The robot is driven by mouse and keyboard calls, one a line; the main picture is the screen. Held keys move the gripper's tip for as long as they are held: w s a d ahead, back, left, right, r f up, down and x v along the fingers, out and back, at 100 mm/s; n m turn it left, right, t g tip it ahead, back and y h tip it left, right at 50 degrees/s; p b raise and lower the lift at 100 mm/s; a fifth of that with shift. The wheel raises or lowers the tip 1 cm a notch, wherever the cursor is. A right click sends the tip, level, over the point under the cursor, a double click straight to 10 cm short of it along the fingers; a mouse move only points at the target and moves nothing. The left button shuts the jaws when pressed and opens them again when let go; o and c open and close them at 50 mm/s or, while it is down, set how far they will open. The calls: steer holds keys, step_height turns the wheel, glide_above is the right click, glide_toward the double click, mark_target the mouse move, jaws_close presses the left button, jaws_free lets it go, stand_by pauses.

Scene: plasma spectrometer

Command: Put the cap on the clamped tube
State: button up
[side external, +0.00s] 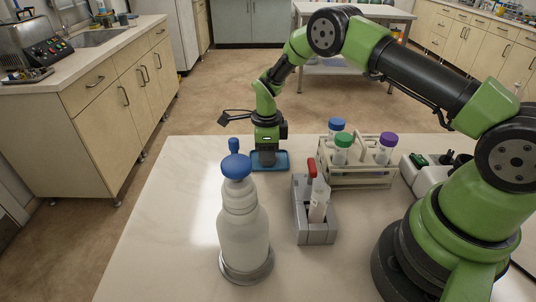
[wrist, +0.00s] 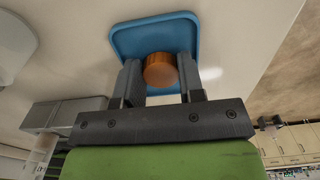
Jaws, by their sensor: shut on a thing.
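An orange cap (wrist: 160,69) sits between the fingers of my gripper (wrist: 160,80) in the wrist view, over the blue tray (wrist: 155,35). My gripper is shut on the cap. In the side view my gripper (side external: 267,154) points down at the blue tray (side external: 283,165), and the cap is hidden there. I cannot tell whether the cap touches the tray. The clamped tube (side external: 318,207) stands upright and open-topped in a grey clamp (side external: 316,233) with a red handle (side external: 312,167), nearer the side camera and right of my gripper.
A rack (side external: 352,178) holds tubes with blue, green and purple caps, right of my gripper and behind the clamp. A large bottle (side external: 243,225) with a blue top stands left of the clamp. White containers (side external: 427,175) stand at right. The table's left side (side external: 165,235) is clear.

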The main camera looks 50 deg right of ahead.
step_height(320, 180, up, 9)
steer(key=shift+f, duration=0.2)
steer(key=s+a+r+n, duration=0.3)
steer(key=s+a+r, duration=0.4)
steer(key=s+r, duration=0.15)
steer(key=s+a+r+n, duration=0.1)
steer(key=s+a+n, duration=0.15)
steer(key=s, duration=0.95)
step_height(320, 180, down, 6)
steer(key=shift+d, duration=0.2)
steer(key=shift+f+n, duration=0.25)
stand_by(1.0)
steer(key=o, duration=1.5)
steer(key=shift+c, duration=0.2)
